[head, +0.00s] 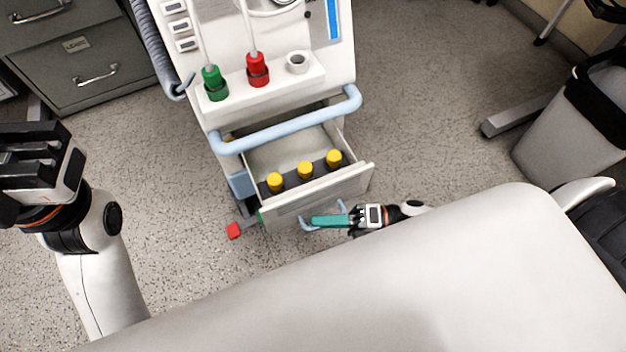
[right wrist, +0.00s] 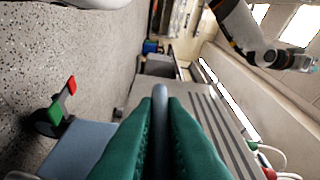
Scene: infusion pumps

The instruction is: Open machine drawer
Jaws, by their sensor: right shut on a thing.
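The machine (head: 270,90) is a white cart with a blue push bar (head: 290,122). Its drawer (head: 318,192) is pulled out, and several yellow-capped bottles (head: 305,170) stand in a row inside it. The drawer's blue handle (head: 308,226) is on its front. My right gripper (head: 332,220) has green fingers at that handle. In the right wrist view the green fingers (right wrist: 160,128) are closed around the blue-grey handle bar (right wrist: 160,100). My left gripper (head: 38,165) is dark and held up at the far left, away from the machine; its finger gap is unclear.
A green cap (head: 213,82) and a red cap (head: 257,70) sit on the machine's ledge. A red caster pedal (head: 234,230) is low at the machine's left. A grey filing cabinet (head: 85,60) stands at the back left, and a bin (head: 575,125) at the right. Speckled floor lies between.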

